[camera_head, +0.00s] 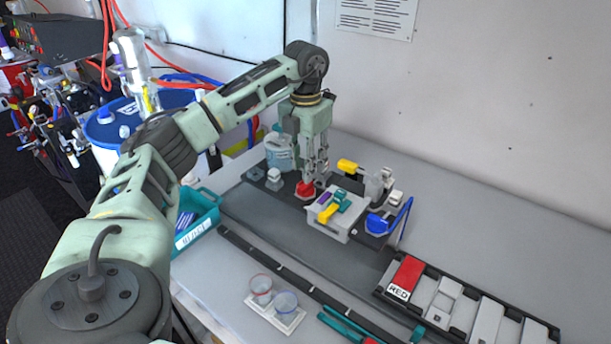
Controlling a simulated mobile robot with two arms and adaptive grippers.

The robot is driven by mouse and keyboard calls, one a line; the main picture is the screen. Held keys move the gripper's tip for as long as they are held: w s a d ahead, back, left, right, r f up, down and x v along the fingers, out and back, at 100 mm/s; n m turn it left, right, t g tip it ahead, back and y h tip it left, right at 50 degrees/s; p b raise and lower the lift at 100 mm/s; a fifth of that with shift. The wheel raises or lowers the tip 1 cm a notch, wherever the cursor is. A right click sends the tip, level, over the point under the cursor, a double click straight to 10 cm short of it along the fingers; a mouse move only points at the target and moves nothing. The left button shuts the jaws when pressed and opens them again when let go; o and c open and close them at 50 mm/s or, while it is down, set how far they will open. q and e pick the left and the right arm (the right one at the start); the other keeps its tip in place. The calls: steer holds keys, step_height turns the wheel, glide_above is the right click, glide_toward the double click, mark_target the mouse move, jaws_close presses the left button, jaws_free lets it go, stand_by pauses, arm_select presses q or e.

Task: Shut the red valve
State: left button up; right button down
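The red valve (305,189) is a small red knob on the dark fixture plate on the table. My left gripper (313,178) points down from above, with its fingertips right at the knob's upper right side. The fingers partly cover the knob. I cannot tell whether they touch or grip it, nor how far apart they are. The valve's exact turn is too small to read. My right gripper is not in view.
Beside the valve stand a grey box (324,223) with coloured pieces, a yellow handle (349,166) and a blue handle (377,224). The right tabletop is clear.

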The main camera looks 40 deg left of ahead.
arm_select(q)
step_height(320, 180, up, 7)
steer(key=shift+f, duration=0.2)
stand_by(0.6)
